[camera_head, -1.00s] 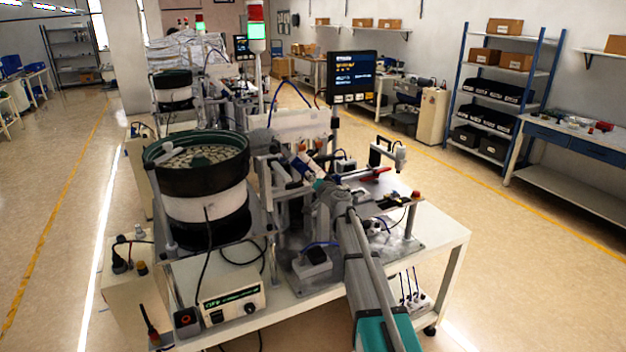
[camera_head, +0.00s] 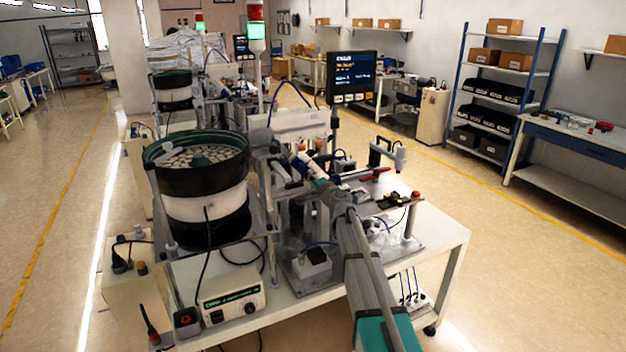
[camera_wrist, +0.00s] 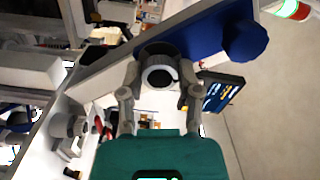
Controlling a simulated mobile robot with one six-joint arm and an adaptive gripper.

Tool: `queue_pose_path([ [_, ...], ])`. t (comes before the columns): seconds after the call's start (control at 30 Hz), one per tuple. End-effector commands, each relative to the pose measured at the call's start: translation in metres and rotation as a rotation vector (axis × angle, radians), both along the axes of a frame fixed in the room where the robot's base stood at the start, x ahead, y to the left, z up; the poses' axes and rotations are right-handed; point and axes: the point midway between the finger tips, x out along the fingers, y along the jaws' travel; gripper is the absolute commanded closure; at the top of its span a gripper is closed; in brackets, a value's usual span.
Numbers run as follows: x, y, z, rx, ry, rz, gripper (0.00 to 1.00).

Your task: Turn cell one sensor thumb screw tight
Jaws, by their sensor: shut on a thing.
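Cell one is the bench machine with the black-rimmed bowl feeder (camera_head: 197,160). My gripper (camera_wrist: 160,80) is closed around a dark round knob with a pale ring (camera_wrist: 160,52), which appears to be the sensor thumb screw. One finger sits on each side of it in the wrist view. The knob stands at a blue bar (camera_wrist: 205,45). In the head view my arm reaches into the machine right of the bowl; the fingertips and the screw are too small and crowded to make out there. How tight the screw is cannot be seen.
A dark monitor (camera_head: 351,77) stands behind the machine; it also shows in the wrist view (camera_wrist: 219,92). A blue round knob (camera_wrist: 246,41) is close to the right of my gripper. A controller box (camera_head: 231,304) sits at the bench front. The right floor is open.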

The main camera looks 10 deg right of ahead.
Motion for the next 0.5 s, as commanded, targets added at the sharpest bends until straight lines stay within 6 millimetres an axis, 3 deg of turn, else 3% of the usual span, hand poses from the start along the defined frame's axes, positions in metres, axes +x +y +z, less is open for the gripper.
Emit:
queue_pose_path([
  [0.27, 0.0006, -0.0005, 0.0000, 0.000, 0.000, -0.001, 1.00],
  [0.3, 0.0006, -0.0005, 0.0000, 0.000, 0.000, -0.001, 0.48],
  [0.43, 0.0004, -0.0004, 0.0000, -0.001, -0.001, -0.001, 0.24],
  [0.5, 0.0003, -0.0003, 0.0000, -0.001, -0.001, -0.001, 0.21],
])
